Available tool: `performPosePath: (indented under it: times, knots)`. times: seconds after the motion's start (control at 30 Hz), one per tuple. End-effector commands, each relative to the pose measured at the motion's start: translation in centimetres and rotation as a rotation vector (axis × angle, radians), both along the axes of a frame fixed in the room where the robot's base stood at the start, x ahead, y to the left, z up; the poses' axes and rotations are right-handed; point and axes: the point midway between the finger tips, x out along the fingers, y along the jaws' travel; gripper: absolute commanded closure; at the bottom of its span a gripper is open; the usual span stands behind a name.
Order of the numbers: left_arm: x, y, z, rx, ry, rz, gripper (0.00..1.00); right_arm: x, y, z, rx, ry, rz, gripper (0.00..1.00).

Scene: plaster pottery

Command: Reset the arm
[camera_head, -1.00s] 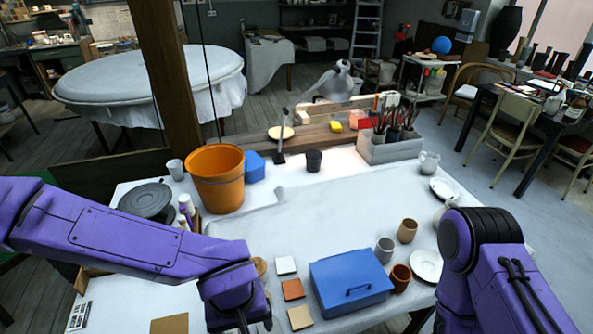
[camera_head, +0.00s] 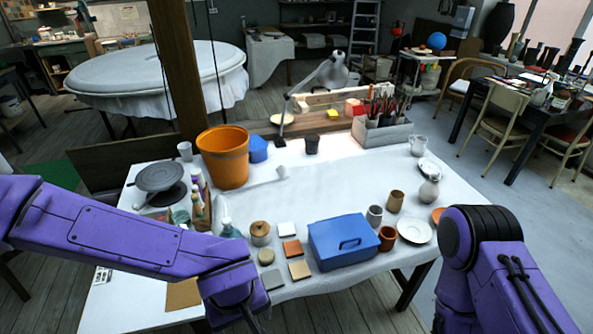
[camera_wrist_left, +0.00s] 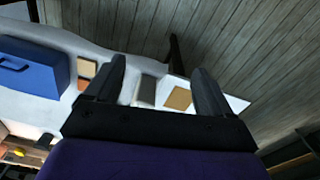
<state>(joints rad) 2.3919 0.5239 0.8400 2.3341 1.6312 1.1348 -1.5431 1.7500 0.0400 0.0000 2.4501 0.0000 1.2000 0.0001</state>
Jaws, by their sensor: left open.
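My left arm comes in from the left in the head view, and its wrist hangs over the table's front edge; its gripper is mostly cut off at the bottom there. In the left wrist view my left gripper (camera_wrist_left: 160,85) is open and empty, its two dark fingers wide apart. A grey tile and a brown square lie on the table beyond the fingers. My right arm shows at the right of the head view, bent beside the table, with its gripper out of the picture.
The white table (camera_head: 330,195) holds a blue box (camera_head: 335,250), an orange bucket (camera_head: 225,165), cups, a white plate (camera_head: 413,230), tiles, bottles, a turntable (camera_head: 160,177) and a brush holder (camera_head: 385,132). The table's middle is clear. Wooden floor shows past the front edge.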

Motion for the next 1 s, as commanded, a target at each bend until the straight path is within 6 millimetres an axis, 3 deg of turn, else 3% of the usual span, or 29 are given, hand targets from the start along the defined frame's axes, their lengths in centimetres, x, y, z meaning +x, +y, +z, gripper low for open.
performPosePath:
  times: [0.2, 0.33, 0.47, 0.57, 0.67, 0.7, 0.8, 0.9, 1.0]
  knots:
    - [2.1, 1.1, -0.5, 0.024, -0.118, 0.169, 0.17, 0.0, 0.0, 0.0, -0.001, -0.001, 0.0, 0.59]
    - [3.8, 3.0, -2.3, 0.06, -0.227, 0.298, 0.17, 0.0, 0.0, -0.3, 0.0, 0.0, 0.0, 0.59]
    - [4.9, 5.9, -6.9, 0.106, -0.349, 0.417, 0.17, 0.0, 0.0, -1.6, 0.0, 0.0, 0.0, 0.59]
    - [4.6, 8.9, -12.5, 0.136, -0.443, 0.477, 0.17, 0.0, 0.0, -3.2, 0.0, 0.0, 0.0, 0.59]
    - [1.9, 12.5, -20.7, 0.146, -0.494, 0.456, 0.17, 0.0, 0.0, -5.9, 0.0, 0.0, 0.0, 0.59]
    - [0.1, 13.7, -23.6, 0.146, -0.488, 0.421, 0.17, 0.0, 0.0, -6.9, 0.0, 0.0, 0.0, 0.59]
    - [-4.6, 16.6, -29.3, 0.164, -0.423, 0.29, 0.17, 0.0, 0.0, -8.9, 0.0, 0.0, 0.0, 0.59]
    - [-8.8, 19.1, -32.5, 0.218, -0.335, 0.163, 0.17, 0.0, 0.0, -10.2, 0.0, 0.0, 0.0, 0.59]
    - [-11.0, 20.3, -33.8, 0.257, -0.287, 0.133, 0.17, 0.0, 0.0, -10.7, 0.0, 0.0, 0.0, 0.59]
